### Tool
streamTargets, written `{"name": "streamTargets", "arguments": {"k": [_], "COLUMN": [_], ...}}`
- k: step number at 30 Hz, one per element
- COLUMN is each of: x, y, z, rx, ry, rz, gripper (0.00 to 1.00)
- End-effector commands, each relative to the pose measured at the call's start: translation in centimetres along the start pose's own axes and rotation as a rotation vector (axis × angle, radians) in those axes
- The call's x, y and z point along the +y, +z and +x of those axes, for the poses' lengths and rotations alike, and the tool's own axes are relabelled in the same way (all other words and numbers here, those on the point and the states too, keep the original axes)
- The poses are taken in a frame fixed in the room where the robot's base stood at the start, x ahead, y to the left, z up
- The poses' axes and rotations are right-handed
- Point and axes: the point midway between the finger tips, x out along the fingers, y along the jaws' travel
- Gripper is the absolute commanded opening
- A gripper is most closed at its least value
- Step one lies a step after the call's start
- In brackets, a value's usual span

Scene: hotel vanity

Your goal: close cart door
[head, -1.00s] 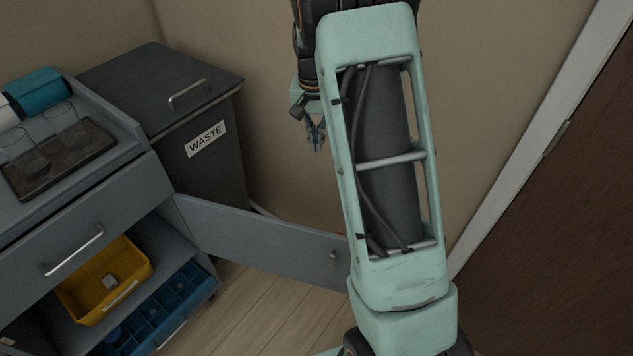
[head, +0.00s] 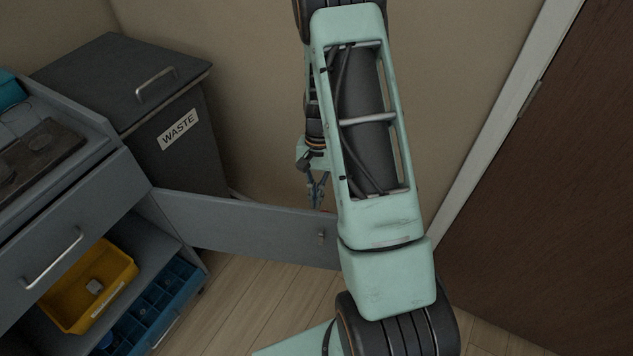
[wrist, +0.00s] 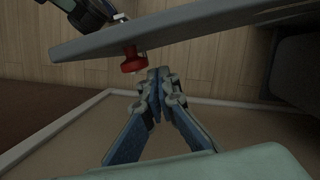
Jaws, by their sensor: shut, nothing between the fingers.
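The cart door (head: 235,226) stands open, a flat grey panel swung out from the right side of the cart (head: 75,222). A small metal fitting (head: 321,238) is near its free end, where my arm covers the edge. My gripper (head: 318,205) is at the door's far side near the free end, fingers pointing down. In the wrist view, the door (wrist: 190,28) crosses the top, with a red knob-like part (wrist: 133,60) on the face towards my gripper. My fingertips (wrist: 156,75) are shut together and empty, close beside the red part. Contact cannot be told.
A dark waste bin (head: 180,125) stands behind the cart, beside the door's hinge side. A yellow bin (head: 90,288) and a blue divided tray (head: 150,310) are inside the open cart. A wall is behind my gripper. A brown room door (head: 560,170) is at right.

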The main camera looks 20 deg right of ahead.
Motion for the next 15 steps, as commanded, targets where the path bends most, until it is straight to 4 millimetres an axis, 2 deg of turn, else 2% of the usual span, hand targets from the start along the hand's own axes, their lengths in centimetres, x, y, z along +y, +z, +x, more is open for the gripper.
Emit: {"name": "streamTargets", "arguments": {"k": [6, 15], "x": [-0.1, -0.1], "y": [2.4, 3.0], "z": [0.2, 0.4], "rx": [0.003, 0.005], "ry": [-0.002, -0.002], "rz": [-0.001, 0.0], "gripper": [0.0, 0.0]}}
